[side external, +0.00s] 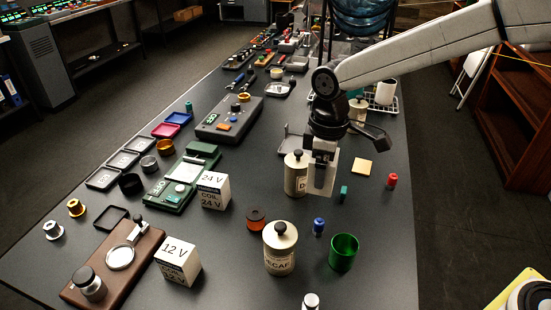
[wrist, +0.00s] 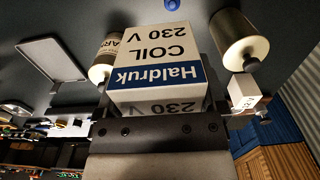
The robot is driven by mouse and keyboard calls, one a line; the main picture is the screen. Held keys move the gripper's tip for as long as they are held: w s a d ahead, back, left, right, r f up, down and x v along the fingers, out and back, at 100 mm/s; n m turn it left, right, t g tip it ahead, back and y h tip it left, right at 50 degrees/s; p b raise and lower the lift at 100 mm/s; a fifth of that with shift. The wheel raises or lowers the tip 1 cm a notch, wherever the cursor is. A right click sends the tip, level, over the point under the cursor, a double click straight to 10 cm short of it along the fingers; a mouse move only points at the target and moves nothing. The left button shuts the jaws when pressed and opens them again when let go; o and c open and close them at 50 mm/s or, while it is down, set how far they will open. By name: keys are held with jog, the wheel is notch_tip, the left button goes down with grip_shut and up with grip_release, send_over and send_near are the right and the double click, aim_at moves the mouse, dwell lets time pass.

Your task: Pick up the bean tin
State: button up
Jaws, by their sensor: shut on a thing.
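Cream bean tins with black knobs stand on the dark bench. One tin marked DECAF (side external: 280,252) is near the front, and another with a label starting with D (side external: 294,177) stands just left of my gripper. A third tin (side external: 357,106) stands further back. My gripper (side external: 322,150) points down and is shut on a white coil box (side external: 322,178), not on a tin. In the wrist view the box (wrist: 155,52) reads Haldruk COIL 230 V and lies between the jaws (wrist: 155,130). One tin (wrist: 107,55) shows left of the box and another (wrist: 240,38) right.
White 24 V (side external: 214,190) and 12 V (side external: 178,262) coil boxes stand at left. A green cup (side external: 343,252), blue peg (side external: 319,226), teal block (side external: 343,193) and red peg (side external: 391,181) stand to the right. The bench's front right is mostly clear.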

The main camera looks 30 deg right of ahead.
aim_at(309, 168)
jog(key=a, duration=0.3)
jog(key=shift+w+a+r, duration=0.1)
jog(key=shift+w+r, duration=0.05)
jog(key=shift+r, duration=0.1)
jog(key=shift+w+a+f, duration=0.75)
jog(key=shift+w+f, duration=0.8)
jog(key=shift+w, duration=0.55)
jog(key=shift+w+a+f, duration=0.7)
jog(key=shift+w+f, duration=0.85)
jog(key=shift+w, duration=0.6)
jog(key=shift+w+a+f, duration=0.75)
jog(key=shift+w+f, duration=0.8)
jog(key=shift+w, duration=0.55)
jog(key=shift+w+f, duration=0.1)
jog(key=shift+f, duration=0.05)
jog(key=shift+w+a+f, duration=0.1)
jog(key=shift+w+f, duration=0.05)
jog(key=shift+f, duration=1.55)
jog(key=shift+f, duration=0.15)
